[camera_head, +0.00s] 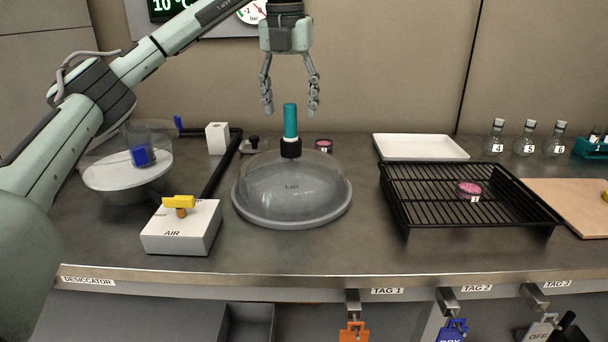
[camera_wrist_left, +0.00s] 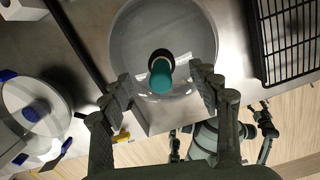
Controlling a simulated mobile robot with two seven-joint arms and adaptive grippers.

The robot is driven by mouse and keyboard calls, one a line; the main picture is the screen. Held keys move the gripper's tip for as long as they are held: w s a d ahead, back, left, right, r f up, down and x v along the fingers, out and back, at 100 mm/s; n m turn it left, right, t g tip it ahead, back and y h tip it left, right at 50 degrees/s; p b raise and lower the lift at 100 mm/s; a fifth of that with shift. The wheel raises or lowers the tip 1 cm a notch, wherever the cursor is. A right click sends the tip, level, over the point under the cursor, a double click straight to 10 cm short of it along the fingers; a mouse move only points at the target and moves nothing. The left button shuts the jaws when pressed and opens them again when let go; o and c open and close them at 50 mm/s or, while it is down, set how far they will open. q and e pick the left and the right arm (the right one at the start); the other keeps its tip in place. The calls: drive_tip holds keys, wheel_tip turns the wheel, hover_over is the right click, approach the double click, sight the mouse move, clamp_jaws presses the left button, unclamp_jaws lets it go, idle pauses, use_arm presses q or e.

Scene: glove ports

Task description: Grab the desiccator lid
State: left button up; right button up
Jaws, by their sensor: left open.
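The desiccator lid (camera_head: 292,190) is a clear dome with a grey rim, lying on the bench in the middle of the head view. A teal knob (camera_head: 290,121) with a black collar stands upright on its top. My left gripper (camera_head: 290,110) is open, pointing down, with its fingers above and to either side of the knob in the picture. In the left wrist view the lid (camera_wrist_left: 190,28) lies below the open fingers, and the knob (camera_wrist_left: 161,76) shows between and beyond the fingertips. Nothing is in the grip. My right gripper is not clearly seen.
The desiccator base (camera_head: 128,172) with a white plate and blue block stands left. A white AIR box (camera_head: 182,228) with a yellow handle sits front left of the lid.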

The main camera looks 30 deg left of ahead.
sight(290, 137)
use_arm(q)
drive_tip(key=shift+s+f, duration=0.1)
drive_tip(key=shift+f, duration=0.5)
drive_tip(key=shift+a+f, duration=0.15)
drive_tip(key=shift+f, duration=0.75)
drive_tip(key=f, duration=0.3)
drive_tip(key=shift+s+d+f, duration=0.1)
drive_tip(key=shift+d+f, duration=0.1)
drive_tip(key=shift+f, duration=0.5)
use_arm(e)
drive_tip(key=shift+w+r, duration=0.1)
drive_tip(key=shift+r, duration=0.65)
use_arm(q)
clamp_jaws()
drive_tip(key=shift+r, duration=0.1)
